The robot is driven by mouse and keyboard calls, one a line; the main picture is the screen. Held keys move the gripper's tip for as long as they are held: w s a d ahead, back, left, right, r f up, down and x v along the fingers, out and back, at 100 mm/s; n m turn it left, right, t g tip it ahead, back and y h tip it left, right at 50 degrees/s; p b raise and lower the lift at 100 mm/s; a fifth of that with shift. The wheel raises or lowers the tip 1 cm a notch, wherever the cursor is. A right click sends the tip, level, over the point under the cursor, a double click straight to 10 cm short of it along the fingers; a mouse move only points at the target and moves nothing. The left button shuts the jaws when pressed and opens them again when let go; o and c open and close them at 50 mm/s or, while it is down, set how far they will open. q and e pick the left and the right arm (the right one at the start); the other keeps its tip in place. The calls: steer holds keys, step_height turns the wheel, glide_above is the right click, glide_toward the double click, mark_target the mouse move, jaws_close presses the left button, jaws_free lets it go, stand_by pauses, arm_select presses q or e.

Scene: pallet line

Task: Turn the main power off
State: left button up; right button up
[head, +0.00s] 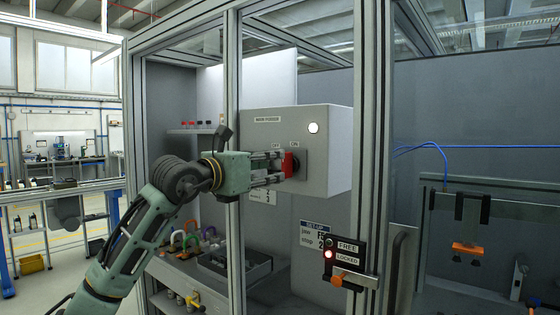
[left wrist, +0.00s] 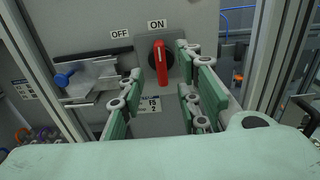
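The main power box (head: 325,160) is a light grey cabinet with a MAIN POWER label and a lit white lamp (head: 313,128). Its red rotary handle (head: 289,164) is on the front, below the OFF and ON labels. In the left wrist view the red handle (left wrist: 161,63) stands upright below ON, with OFF to its left. My left gripper (head: 277,167) reaches the handle from the left. In the left wrist view its fingers (left wrist: 162,78) are apart on either side of the handle, with gaps visible; contact cannot be told. My right gripper is not in view.
Aluminium frame posts (head: 375,150) stand around the box, one close to my left arm. A FREE/LOCKED panel (head: 347,248) with a lit red lamp and an orange lever is at lower right. Coloured padlock-like items (head: 192,240) and a tray (head: 235,264) sit below the box.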

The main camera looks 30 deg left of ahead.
mark_target(283, 164)
arm_select(q)
steer(key=w, duration=0.2)
steer(key=w+p, duration=0.1)
steer(key=w, duration=0.1)
steer(key=shift+d+r, duration=0.15)
steer(key=shift+d, duration=0.05)
steer(key=shift+w+p, duration=0.3)
steer(key=shift+w, duration=0.15)
steer(key=shift+c, duration=0.2)
steer(key=shift+c, duration=0.9)
jaws_close()
